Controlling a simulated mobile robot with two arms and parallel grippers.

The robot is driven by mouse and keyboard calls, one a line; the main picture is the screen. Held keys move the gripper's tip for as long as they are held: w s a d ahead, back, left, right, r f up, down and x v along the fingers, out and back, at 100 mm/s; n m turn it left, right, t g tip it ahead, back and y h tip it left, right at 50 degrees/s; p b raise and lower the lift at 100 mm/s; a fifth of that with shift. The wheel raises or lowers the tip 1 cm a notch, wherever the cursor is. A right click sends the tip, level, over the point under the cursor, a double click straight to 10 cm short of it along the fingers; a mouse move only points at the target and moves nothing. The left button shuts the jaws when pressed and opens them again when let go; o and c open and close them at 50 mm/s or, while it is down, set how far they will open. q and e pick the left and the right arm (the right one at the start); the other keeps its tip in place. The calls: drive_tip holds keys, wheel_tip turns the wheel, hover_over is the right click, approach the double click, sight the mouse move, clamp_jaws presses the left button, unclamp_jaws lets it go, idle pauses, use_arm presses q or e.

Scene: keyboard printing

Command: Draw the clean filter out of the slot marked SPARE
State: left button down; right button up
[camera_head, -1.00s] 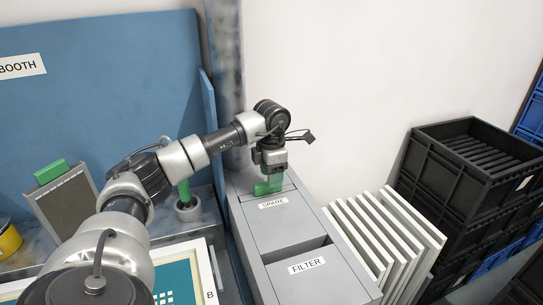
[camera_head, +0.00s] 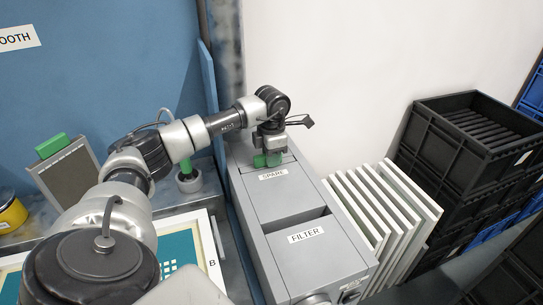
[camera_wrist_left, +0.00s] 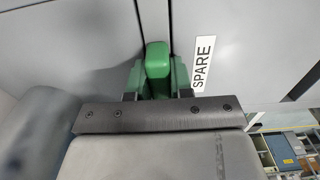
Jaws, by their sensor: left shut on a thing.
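The clean filter shows only as a green grip (camera_head: 268,160) at the slot labelled SPARE (camera_head: 272,174) on the grey cabinet; its body is hidden inside. My left gripper (camera_head: 269,151) comes down from above and is shut on that green grip. In the left wrist view the green grip (camera_wrist_left: 158,62) sits between the fingers, beside the SPARE label (camera_wrist_left: 203,62). My right gripper is not in view.
The grey cabinet also has a FILTER compartment (camera_head: 306,236). Another filter with a green grip (camera_head: 68,175) leans at the left. White frames (camera_head: 385,205) and black crates (camera_head: 470,140) stand to the right. A blue booth panel (camera_head: 110,75) is behind my arm.

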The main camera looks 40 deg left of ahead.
use_arm(q)
drive_tip(key=c, duration=1.6)
unclamp_jaws()
drive_tip(key=shift+c, duration=1.3)
clamp_jaws()
drive_tip(key=shift+r, duration=0.1)
drive_tip(key=shift+r+p, duration=2.5)
drive_tip(key=shift+r, duration=0.85)
wheel_tip(320, 180, up, 15)
drive_tip(key=p, duration=1)
drive_tip(key=shift+f+p, duration=0.15)
drive_tip(key=shift+p, duration=0.15)
